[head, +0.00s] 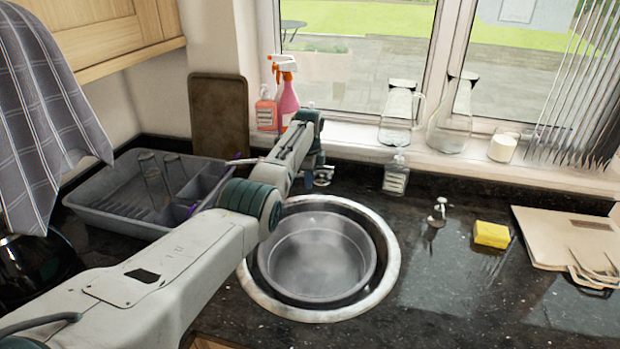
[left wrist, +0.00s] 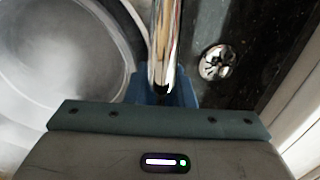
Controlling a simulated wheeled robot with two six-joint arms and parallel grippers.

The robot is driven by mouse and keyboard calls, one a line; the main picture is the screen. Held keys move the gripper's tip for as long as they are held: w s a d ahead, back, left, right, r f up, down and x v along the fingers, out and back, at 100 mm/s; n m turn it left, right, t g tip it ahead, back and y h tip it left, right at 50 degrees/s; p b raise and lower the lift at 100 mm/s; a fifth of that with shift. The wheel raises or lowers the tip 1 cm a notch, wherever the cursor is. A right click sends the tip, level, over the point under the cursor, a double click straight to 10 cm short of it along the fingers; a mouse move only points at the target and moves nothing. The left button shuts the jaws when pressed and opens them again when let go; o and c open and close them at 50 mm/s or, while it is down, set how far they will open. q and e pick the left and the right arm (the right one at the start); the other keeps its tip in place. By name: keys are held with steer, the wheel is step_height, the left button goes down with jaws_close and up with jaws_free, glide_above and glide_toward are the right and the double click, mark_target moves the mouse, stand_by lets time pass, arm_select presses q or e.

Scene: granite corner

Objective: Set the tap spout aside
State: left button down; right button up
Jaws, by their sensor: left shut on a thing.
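The chrome tap spout (left wrist: 165,40) shows in the left wrist view as a shiny tube running up from between my blue fingertips. My left gripper (left wrist: 163,92) is shut on it. In the head view my left gripper (head: 308,179) is at the back edge of the round sink (head: 393,262), and my arm hides most of the spout. A small chrome fitting (head: 323,175) shows just right of the gripper; it also shows in the left wrist view (left wrist: 217,62), apart from the spout. My right gripper is in neither view.
A round grey bowl (head: 318,255) sits in the sink. A grey dish rack (head: 125,215) stands left, partly behind my arm. Front-right worktop is clear.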

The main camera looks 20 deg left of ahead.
arm_select(q)
steer(key=c, duration=1.3)
jaws_free()
steer(key=shift+o, duration=0.2)
steer(key=r+b, duration=0.1)
steer(key=r, duration=0.5)
steer(key=s+r+b, duration=0.1)
steer(key=r, duration=0.3)
steer(key=shift+d+b, duration=0.1)
steer(key=shift+b, duration=0.2)
steer(key=shift+r, duration=0.45)
